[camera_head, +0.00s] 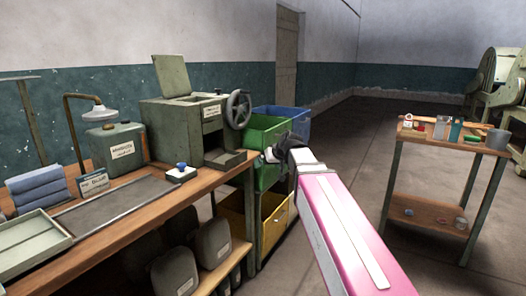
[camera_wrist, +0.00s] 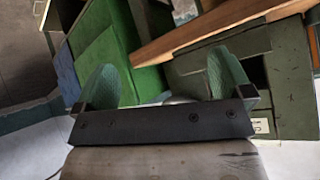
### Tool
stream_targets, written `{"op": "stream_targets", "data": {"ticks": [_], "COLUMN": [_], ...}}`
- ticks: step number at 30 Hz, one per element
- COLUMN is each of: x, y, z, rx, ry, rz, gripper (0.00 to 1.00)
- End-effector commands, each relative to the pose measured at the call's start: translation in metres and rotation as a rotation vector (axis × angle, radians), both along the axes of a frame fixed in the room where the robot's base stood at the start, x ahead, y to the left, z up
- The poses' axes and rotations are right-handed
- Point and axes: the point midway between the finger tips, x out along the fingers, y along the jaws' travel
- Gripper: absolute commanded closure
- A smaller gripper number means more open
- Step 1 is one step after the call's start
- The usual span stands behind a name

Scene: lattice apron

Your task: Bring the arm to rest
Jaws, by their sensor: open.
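My arm (camera_head: 345,235), with a pink and white link, reaches up from the lower right in the head view. My gripper (camera_head: 268,155) is at its far end, small and dark, seen against the green bin beside the bench's right end. In the wrist view my gripper (camera_wrist: 163,84) shows two greenish fingers standing well apart, with nothing held between them. Whether the gripper touches the bin or bench cannot be told from the head view.
A wooden workbench (camera_head: 130,218) with a green-grey machine (camera_head: 180,115) and handwheel (camera_head: 238,108) stands at left. Green (camera_head: 262,130), blue (camera_head: 290,122) and yellow (camera_head: 272,222) bins are beside it. A small table (camera_head: 440,140) stands right; open floor (camera_head: 350,130) lies between.

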Motion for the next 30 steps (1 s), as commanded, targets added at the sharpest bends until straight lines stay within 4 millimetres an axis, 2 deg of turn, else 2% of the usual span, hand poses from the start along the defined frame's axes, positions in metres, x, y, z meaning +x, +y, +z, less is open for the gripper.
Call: {"op": "stream_targets", "data": {"ticks": [1,6,11,18,24,30], "x": [-0.008,-0.033,-0.063,-0.119,-0.168,-0.198], "y": [-0.010,-0.042,-0.072,-0.116,-0.148,-0.165], "z": [-0.024,-0.094,-0.154,-0.235,-0.287,-0.314], "rx": [-0.017,-0.078,-0.137,-0.231,-0.308,-0.356], "ry": [0.041,0.178,0.302,0.484,0.619,0.694], "rz": [-0.021,-0.095,-0.168,-0.278,-0.364,-0.415], "gripper": [0.03,0.03,0.03,0.03,0.03,0.03]}}
